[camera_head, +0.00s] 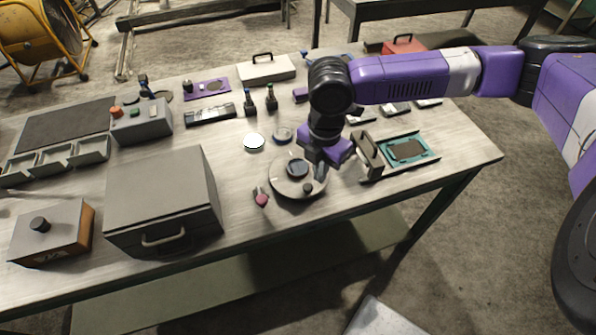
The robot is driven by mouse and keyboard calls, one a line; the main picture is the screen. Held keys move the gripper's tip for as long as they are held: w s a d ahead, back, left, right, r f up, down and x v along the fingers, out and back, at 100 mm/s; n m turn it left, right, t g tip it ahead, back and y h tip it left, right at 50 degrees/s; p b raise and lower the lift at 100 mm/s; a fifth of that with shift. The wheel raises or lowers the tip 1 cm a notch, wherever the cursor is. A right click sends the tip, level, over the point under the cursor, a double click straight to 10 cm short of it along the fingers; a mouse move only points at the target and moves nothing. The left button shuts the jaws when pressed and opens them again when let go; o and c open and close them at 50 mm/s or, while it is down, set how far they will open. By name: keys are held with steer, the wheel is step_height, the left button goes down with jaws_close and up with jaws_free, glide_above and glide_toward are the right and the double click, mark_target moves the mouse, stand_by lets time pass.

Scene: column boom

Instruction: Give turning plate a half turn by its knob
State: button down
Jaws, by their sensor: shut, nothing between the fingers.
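The turning plate (284,187) is a round grey disc lying on the table near its front edge, at the middle of the view. A dark round piece (297,168) sits near its centre. A small dark knob (307,188) stands on the plate toward its front right. My gripper (320,174) points down over the plate's right side, just right of and slightly behind the knob. It looks shut and empty. Whether its fingertips touch the knob or plate cannot be told. The gripper hides part of the plate's right rim.
A large grey box (162,198) stands farther left. Two dark bottles (271,99) are behind.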

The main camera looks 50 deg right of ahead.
mark_target(319, 189)
steer(key=shift+f+b, duration=1.2)
steer(key=shift+f, duration=0.95)
steer(key=shift+s, duration=0.1)
steer(key=shift+a, duration=0.1)
